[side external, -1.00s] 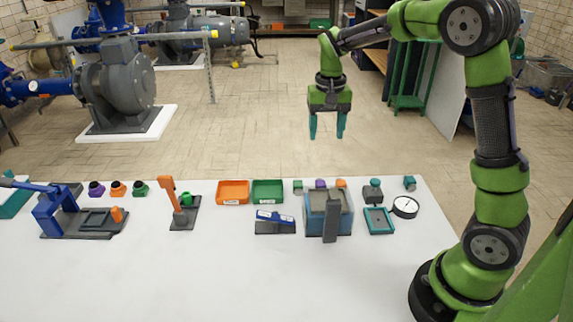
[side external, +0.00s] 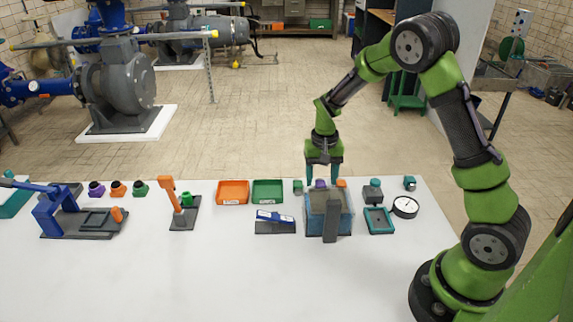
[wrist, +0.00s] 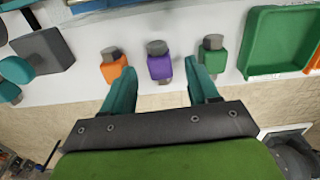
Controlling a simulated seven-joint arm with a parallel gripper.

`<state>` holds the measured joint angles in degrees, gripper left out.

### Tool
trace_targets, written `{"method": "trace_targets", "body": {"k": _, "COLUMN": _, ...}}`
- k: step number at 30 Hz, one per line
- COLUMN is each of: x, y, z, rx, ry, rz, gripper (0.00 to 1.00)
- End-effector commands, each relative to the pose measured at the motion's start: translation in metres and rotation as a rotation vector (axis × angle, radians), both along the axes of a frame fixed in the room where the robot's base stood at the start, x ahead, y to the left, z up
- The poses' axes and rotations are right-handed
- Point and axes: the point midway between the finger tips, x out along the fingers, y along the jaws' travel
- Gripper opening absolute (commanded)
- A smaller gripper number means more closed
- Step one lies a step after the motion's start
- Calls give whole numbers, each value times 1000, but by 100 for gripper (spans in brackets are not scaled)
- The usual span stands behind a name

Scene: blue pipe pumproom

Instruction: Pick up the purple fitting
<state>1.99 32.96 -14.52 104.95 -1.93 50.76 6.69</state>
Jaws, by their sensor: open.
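A small purple block-shaped piece with a grey cap (wrist: 160,66) stands at the table's far edge. In the side view this purple piece (side external: 320,184) shows behind a blue-grey box. My gripper (side external: 322,178) is open and points down at it; in the wrist view my gripper (wrist: 162,74) has its teal fingers on either side of the piece, with gaps. I cannot tell whether the fingertips are level with it. Another purple piece, round with a dark opening (side external: 96,189), stands far left on the table.
An orange piece (wrist: 112,66) and a green piece (wrist: 212,57) flank the purple one closely. The blue-grey box (side external: 343,218) stands just in front. Orange (side external: 233,193) and green (side external: 268,193) trays lie to the left. The table's front is clear.

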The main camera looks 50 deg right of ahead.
Motion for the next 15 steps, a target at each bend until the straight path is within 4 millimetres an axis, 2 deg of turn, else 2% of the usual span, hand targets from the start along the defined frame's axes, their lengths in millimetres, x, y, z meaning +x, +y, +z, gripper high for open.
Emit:
{"method": "trace_targets", "body": {"k": 4, "x": 0, "y": 0, "z": -18, "rx": -1, "ry": 1, "rz": -1, "gripper": 60}}
{"method": "trace_targets", "body": {"k": 12, "x": 0, "y": 0, "z": -22, "rx": 0, "ry": -1, "rz": 0, "gripper": 60}}
{"method": "trace_targets", "body": {"k": 13, "x": 0, "y": 0, "z": -22, "rx": -1, "ry": -1, "rz": 0, "gripper": 58}}
{"method": "trace_targets", "body": {"k": 15, "x": 0, "y": 0, "z": -22, "rx": 0, "ry": -1, "rz": 0, "gripper": 47}}
